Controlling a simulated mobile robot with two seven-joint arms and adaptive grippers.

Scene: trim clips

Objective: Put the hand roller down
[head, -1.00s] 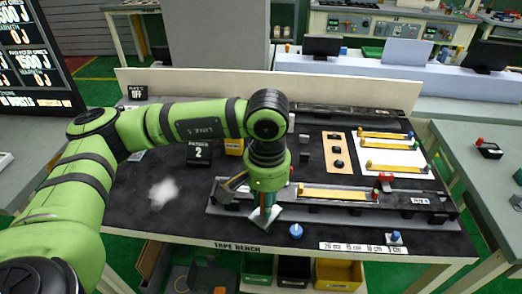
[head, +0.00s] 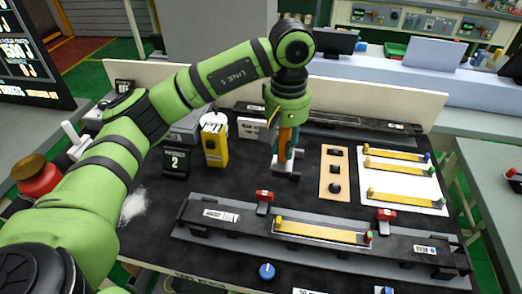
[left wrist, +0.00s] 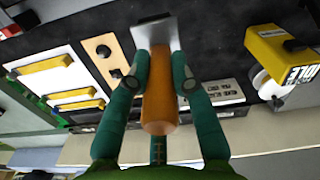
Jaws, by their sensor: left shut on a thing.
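The hand roller has an orange handle (left wrist: 158,105) and a pale metal end (left wrist: 155,35). In the left wrist view, my left gripper (left wrist: 159,78) is shut on the handle between its teal fingers. In the head view, the left gripper (head: 287,155) points down over the black bench top behind the long rail, left of the tan plate with black knobs. The roller's lower end (head: 286,166) shows below the fingers. Whether it touches the bench I cannot tell. My right gripper is not in view.
A yellow dispenser (head: 214,145) and a black block marked 2 (head: 175,162) stand to the left. The tan plate (head: 334,172) and a white sheet with yellow strips (head: 405,180) lie to the right. The dark rail (head: 215,228) with red clamps runs across the front.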

